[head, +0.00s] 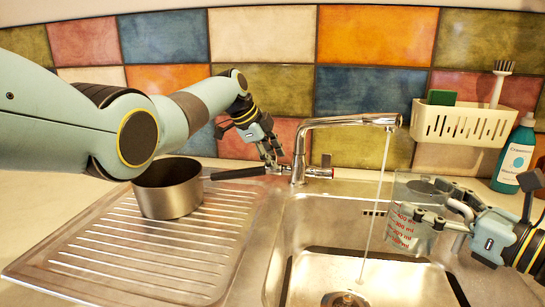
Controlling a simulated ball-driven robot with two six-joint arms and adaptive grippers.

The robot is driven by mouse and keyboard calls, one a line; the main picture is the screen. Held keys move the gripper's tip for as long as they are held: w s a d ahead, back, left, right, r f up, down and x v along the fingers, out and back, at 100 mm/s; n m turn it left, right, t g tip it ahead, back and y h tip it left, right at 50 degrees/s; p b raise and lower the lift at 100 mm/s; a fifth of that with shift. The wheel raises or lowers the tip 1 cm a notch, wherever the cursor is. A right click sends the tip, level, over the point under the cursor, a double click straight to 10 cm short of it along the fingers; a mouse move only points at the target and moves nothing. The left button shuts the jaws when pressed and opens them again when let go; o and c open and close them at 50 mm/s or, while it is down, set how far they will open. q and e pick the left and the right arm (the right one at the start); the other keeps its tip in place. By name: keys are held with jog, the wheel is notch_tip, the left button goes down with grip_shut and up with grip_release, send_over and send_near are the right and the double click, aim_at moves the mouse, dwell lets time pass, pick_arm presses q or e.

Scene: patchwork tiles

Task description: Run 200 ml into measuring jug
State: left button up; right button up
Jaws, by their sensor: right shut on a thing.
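The chrome tap (345,121) is running. A thin stream of water (376,200) falls from its spout, passes left of the jug and lands in the sink near the drain. The clear measuring jug (408,232) with red ml marks is upright over the right part of the sink; I see no clear water level in it. My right gripper (432,207) is shut on the jug from the right. My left gripper (271,158) is at the tap's left side, close to its base and lever (319,171); whether its fingers touch anything or are open is unclear.
A saucepan (168,195) stands on the ribbed drainer (130,258), its black handle pointing toward the tap base. A cream caddy (462,125) with a green sponge and brush hangs on the tiled wall. A teal bottle (514,155) stands at the right.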

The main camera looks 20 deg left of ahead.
pick_arm(q)
jog(key=v, duration=1.2)
